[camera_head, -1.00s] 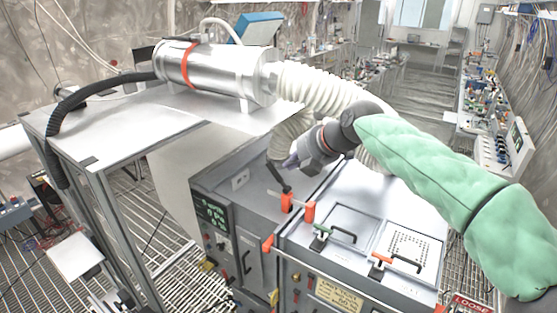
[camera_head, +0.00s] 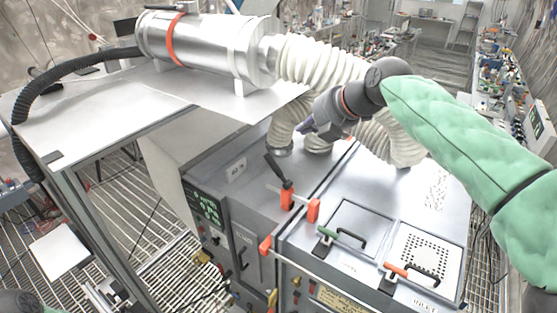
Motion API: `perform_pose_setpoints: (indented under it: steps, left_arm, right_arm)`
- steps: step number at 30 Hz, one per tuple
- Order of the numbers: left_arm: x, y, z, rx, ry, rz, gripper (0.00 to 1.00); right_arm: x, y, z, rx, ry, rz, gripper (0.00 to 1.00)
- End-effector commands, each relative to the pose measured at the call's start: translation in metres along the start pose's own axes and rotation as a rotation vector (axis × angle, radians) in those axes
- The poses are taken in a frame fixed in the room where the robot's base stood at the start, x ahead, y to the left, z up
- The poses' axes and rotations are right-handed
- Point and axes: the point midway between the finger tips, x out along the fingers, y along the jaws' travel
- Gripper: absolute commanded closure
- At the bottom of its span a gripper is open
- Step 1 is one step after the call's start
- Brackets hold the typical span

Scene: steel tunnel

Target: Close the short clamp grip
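An orange clamp (camera_head: 287,196) with a black lever stands on the top of the grey machine (camera_head: 240,180). Its lever leans up and to the left. A second orange upright piece (camera_head: 313,210) stands just right of it, and another orange end (camera_head: 265,246) shows at the front edge. My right gripper (camera_head: 306,126), on the green-sleeved arm, hangs above and behind the clamp, apart from the lever. Its small dark fingertips point down and left; their opening is not clear. My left gripper is not in view.
A white corrugated hose (camera_head: 320,62) runs close behind my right gripper from a metal cylinder (camera_head: 205,45). Two lids with a green handle (camera_head: 342,235) and an orange-and-black handle (camera_head: 410,272) lie to the right. A metal table (camera_head: 100,110) is at the left.

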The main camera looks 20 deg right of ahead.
Motion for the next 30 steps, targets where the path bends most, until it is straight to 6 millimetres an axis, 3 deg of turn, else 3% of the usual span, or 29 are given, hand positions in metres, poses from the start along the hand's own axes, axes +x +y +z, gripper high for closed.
perform_pose_setpoints:
  steps: [13, 30]
  left_arm:
    - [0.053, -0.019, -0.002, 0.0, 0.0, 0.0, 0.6]
    - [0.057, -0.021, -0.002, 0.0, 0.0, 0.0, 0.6]
  right_arm:
    - [0.038, -0.04, -0.007, 0.0, 0.0, 0.0, 1.0]
    - [0.042, -0.044, -0.008, 0.0, 0.0, 0.0, 1.0]
